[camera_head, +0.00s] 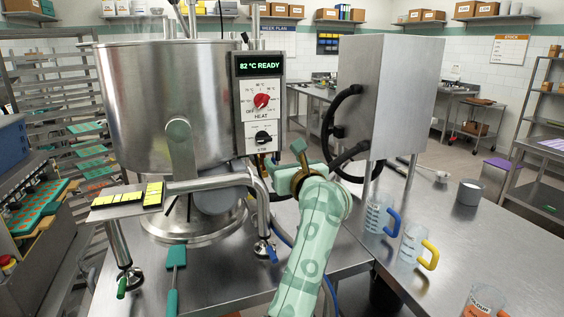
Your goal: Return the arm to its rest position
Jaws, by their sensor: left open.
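My left arm (312,245), pale green with a ring pattern, rises from the bottom middle of the head view. It bends at a brass-coloured wrist joint. My left gripper (290,166) is just below the control panel (260,103) of the big steel kettle (168,105), with its fingers apart and nothing visible between them. I cannot tell whether it touches the panel or pipe near it. The panel display reads "82 °C READY", with a red heat knob (261,101) and a black stir knob (262,137). My right gripper is out of view.
A steel cabinet with a black handwheel (340,120) stands right of the arm. Measuring jugs (378,216) (414,246) with blue and yellow handles and a small steel pot (469,191) stand on the right steel table (455,260). A teal spatula (174,270) lies front left.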

